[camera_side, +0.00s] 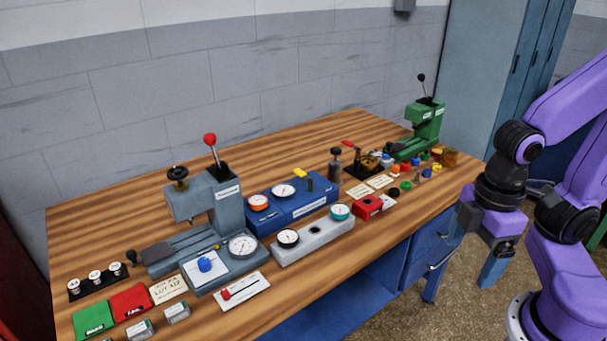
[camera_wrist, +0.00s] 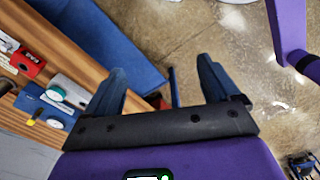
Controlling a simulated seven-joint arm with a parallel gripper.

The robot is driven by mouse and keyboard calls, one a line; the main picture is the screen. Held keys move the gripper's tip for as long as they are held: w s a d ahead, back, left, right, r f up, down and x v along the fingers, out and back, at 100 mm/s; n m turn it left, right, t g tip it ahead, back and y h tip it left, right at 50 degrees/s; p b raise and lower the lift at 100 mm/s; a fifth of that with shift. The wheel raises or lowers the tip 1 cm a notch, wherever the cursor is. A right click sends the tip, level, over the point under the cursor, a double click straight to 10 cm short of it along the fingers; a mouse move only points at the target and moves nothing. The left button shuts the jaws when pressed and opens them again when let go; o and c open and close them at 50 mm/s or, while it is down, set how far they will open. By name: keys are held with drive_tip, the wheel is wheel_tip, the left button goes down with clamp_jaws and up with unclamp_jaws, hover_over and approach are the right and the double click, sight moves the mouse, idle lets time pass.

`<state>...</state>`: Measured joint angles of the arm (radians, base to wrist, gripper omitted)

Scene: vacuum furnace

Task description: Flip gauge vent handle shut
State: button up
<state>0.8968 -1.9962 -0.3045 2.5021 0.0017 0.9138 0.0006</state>
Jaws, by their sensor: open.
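I cannot tell for sure which part is the gauge vent handle. A small yellow lever (camera_side: 300,173) sits on top of a blue block (camera_side: 318,205), beside a white-faced gauge (camera_side: 283,190) and an orange-rimmed dial (camera_side: 258,202). In the wrist view the blue block (camera_wrist: 45,107) and yellow lever (camera_wrist: 31,122) show at the left edge. A red lever (camera_side: 348,143) also stands farther back on a black plate. My gripper (camera_side: 490,268) is off the table's right front side, apart from everything. In the wrist view my gripper (camera_wrist: 162,66) is open and empty, over the floor.
A grey block (camera_side: 313,241) with two dials stands in front of the blue block, next to a red box (camera_side: 367,208). A grey press (camera_side: 208,205) and a green press (camera_side: 425,125) rise from the wooden table (camera_side: 120,220). Small coloured parts crowd the right end.

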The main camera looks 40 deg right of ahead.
drive_tip(key=shift+w+a, duration=0.1)
drive_tip(key=shift+w, duration=0.05)
drive_tip(key=c, duration=0.5)
drive_tip(key=shift+w+a+r+m, duration=0.1)
drive_tip(key=shift+w+a+m, duration=0.1)
drive_tip(key=shift+w+a, duration=0.35)
drive_tip(key=shift+w+a+r+m, duration=0.1)
drive_tip(key=shift+w+a+m, duration=0.1)
drive_tip(key=shift+w, duration=0.5)
clamp_jaws()
drive_tip(key=w+a+m+t+h, duration=0.1)
drive_tip(key=w+a+m, duration=0.25)
drive_tip(key=w, duration=0.85)
drive_tip(key=w+a+m+t+h, duration=0.15)
drive_tip(key=w+a, duration=0.35)
drive_tip(key=w, duration=0.7)
drive_tip(key=w+d+f+m+t+h, duration=0.1)
drive_tip(key=w+m, duration=0.3)
drive_tip(key=w, duration=0.7)
drive_tip(key=w+d+f+m+t+h, duration=0.1)
drive_tip(key=w+d+f+m+h, duration=0.1)
drive_tip(key=w, duration=0.9)
drive_tip(key=shift+d+f+m+h, duration=0.15)
drive_tip(key=shift+f+m+h, duration=0.2)
drive_tip(key=shift+f+m, duration=0.55)
drive_tip(key=shift+r, duration=0.15)
